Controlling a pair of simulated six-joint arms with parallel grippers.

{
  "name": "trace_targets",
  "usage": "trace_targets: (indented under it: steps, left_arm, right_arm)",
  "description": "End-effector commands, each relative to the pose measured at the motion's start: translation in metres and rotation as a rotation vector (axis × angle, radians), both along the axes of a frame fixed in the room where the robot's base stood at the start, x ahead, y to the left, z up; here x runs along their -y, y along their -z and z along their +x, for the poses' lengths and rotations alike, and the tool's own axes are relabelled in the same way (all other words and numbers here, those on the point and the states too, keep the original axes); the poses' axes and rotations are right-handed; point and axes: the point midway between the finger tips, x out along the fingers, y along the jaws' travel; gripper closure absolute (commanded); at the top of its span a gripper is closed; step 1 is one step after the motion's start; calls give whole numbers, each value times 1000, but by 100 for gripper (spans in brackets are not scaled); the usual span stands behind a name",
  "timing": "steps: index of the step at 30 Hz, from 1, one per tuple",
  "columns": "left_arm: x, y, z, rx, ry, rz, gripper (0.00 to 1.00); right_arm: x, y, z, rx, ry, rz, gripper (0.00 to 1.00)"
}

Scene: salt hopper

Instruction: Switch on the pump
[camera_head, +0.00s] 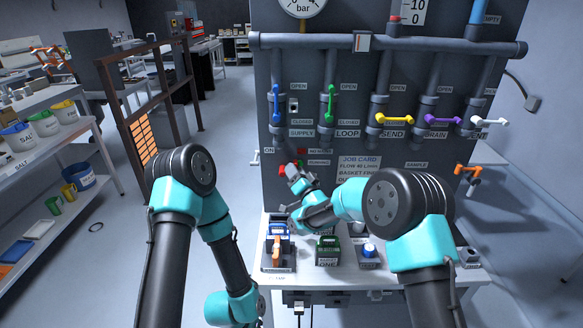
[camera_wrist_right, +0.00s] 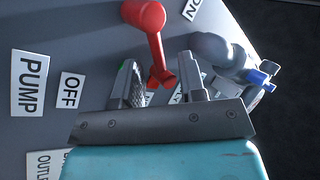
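The pump switch has a red lever (camera_wrist_right: 151,38) on the grey panel in the right wrist view. Labels PUMP (camera_wrist_right: 30,83) and OFF (camera_wrist_right: 69,90) are on the left, and part of an ON label (camera_wrist_right: 192,8) is at the top. My right gripper (camera_wrist_right: 156,62) is open, its fingers on either side of the lever's end. I cannot tell whether they touch it. In the head view the red lever (camera_head: 284,168) shows only in part beside the right gripper (camera_head: 290,172). My left gripper is out of view; only its arm shows.
A grey and blue valve (camera_wrist_right: 235,60) stands close to the right finger. Pipes with coloured valve handles (camera_head: 329,103) line the panel above. A white bench (camera_head: 340,273) below carries a green box (camera_head: 327,250) and other items. Shelves (camera_head: 60,165) stand at the left.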

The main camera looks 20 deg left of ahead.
Motion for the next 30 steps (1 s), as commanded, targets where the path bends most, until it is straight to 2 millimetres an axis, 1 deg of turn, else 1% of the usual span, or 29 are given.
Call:
trace_targets:
  steps: [3, 7, 17, 26, 30]
  left_arm:
    - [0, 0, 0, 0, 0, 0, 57]
    - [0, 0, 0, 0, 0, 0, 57]
    - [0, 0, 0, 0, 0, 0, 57]
    - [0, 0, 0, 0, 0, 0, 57]
    - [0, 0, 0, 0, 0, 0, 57]
  right_arm:
    - [-9, -3, 9, 0, 0, 0, 62]
    - [-15, -6, 15, 0, 1, 1, 62]
    - [-16, -7, 17, -1, 0, -1, 62]
    - [-16, -7, 17, -1, 1, 0, 90]
    - [-16, -7, 17, 0, 0, -3, 91]
